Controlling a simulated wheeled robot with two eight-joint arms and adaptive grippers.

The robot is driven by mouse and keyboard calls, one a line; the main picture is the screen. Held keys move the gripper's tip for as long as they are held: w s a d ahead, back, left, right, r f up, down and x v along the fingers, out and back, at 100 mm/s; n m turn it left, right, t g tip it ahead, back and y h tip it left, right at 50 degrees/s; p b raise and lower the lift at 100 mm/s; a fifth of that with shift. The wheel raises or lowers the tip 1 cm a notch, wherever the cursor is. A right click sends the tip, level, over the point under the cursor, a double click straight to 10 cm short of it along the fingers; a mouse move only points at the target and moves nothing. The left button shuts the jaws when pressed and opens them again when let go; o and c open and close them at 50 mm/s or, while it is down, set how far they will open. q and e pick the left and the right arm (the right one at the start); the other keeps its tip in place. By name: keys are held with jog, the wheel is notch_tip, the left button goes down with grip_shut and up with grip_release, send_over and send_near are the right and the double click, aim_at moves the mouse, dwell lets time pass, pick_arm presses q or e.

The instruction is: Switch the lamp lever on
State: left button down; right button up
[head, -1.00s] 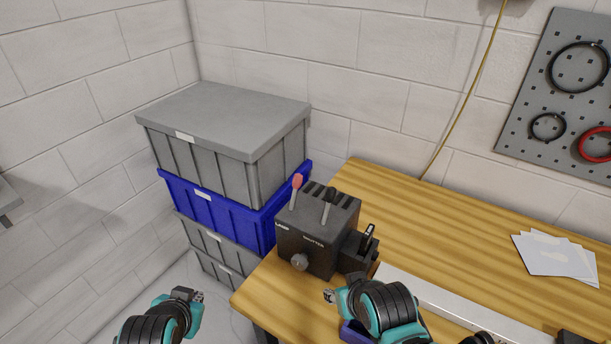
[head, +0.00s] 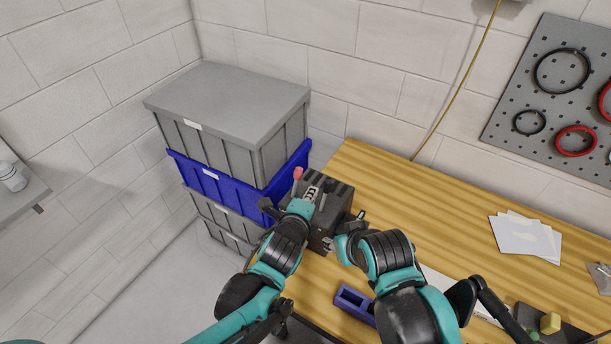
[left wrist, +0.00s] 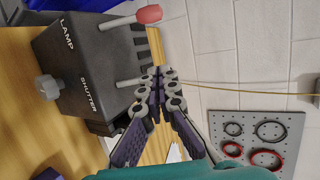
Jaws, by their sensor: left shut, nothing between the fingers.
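The dark control box (head: 338,198) stands at the left end of the wooden bench. In the left wrist view the box (left wrist: 85,55) reads LAMP and SHUTTER on its front. The lamp lever (left wrist: 148,14) has a red knob, which also shows in the head view (head: 298,173). The shutter lever (left wrist: 128,83) has its end hidden behind my left fingers. My left gripper (head: 313,190) is shut and empty over the box, just right of the red knob; its fingertips (left wrist: 158,74) appear beside the shutter lever. Contact cannot be told. My right gripper (head: 329,243) is by the box's right side, its fingers too small to judge.
Stacked grey and blue crates (head: 225,120) stand left of the bench. A blue-purple object (head: 354,304) lies near the bench's front edge. White papers (head: 525,236) lie on the right. A pegboard (head: 560,85) hangs on the wall. The bench's back middle is clear.

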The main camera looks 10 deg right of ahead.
aim_at(296, 182)
pick_arm(q)
jog(key=b+x, duration=0.2)
jog(key=x, duration=0.7)
jog(key=shift+w+d+f, duration=0.1)
jog(key=shift+w+f, duration=0.05)
jog(key=shift+f, duration=0.05)
jog(key=a, duration=0.1)
jog(key=w, duration=0.1)
jog(key=a, duration=0.1)
jog(key=shift+w+a+r, duration=0.15)
jog(key=shift+a+r, duration=0.3)
jog(key=shift+a, duration=0.35)
jog(key=shift+w+d, duration=0.1)
jog(key=shift+b, duration=0.5)
jog(key=shift+s, duration=0.2)
jog(key=shift+a+t+h+b, duration=0.25)
jog(key=shift+t+h+b, duration=0.05)
jog(key=shift+b, duration=0.05)
